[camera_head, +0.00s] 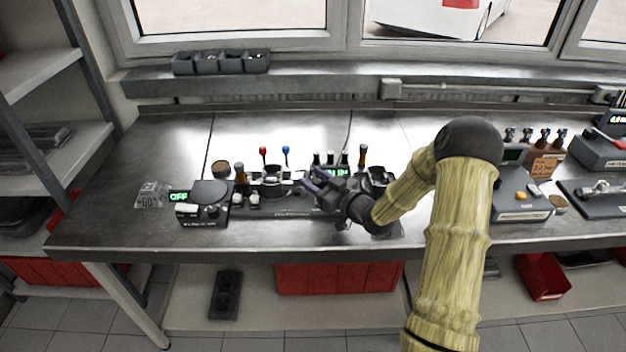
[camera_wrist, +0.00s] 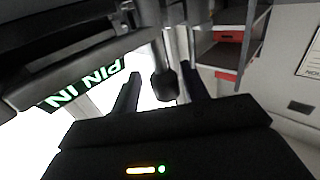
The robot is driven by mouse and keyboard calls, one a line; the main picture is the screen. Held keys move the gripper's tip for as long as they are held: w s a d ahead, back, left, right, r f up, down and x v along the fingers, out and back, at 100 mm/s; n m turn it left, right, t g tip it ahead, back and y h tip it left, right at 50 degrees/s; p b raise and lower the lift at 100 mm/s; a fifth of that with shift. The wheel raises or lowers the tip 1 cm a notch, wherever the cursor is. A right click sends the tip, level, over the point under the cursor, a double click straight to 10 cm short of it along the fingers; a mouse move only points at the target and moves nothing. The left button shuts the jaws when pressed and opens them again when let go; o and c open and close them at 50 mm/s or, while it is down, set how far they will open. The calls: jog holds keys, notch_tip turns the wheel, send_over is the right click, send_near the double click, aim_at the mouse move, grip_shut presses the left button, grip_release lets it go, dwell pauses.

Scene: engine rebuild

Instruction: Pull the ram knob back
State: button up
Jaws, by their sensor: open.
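My gripper (camera_head: 311,184) is over the bench fixture in the head view, its fingers pointing left. In the wrist view my gripper (camera_wrist: 160,73) is open, with one dark finger on each side of a dark rounded knob (camera_wrist: 165,86), which looks like the ram knob. The knob appears between the fingers; I cannot tell whether either finger touches it. A green display reading "PIN IN" (camera_wrist: 85,86) is at the left of the wrist view, under a dark housing. In the head view the knob is hidden by my gripper, and the display (camera_head: 337,170) is partly covered.
A black device with a green "OFF" display (camera_head: 180,197) stands left on the metal bench (camera_head: 110,215). Red and blue-topped levers (camera_head: 286,151) and several dark knobs rise behind the fixture. A grey device (camera_head: 521,205) stands right. The bench front edge is clear.

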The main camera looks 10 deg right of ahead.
jog(key=shift+a, duration=0.25)
jog(key=b+v, duration=0.3)
jog(key=v, duration=1.4)
jog(key=shift+s+d, duration=0.15)
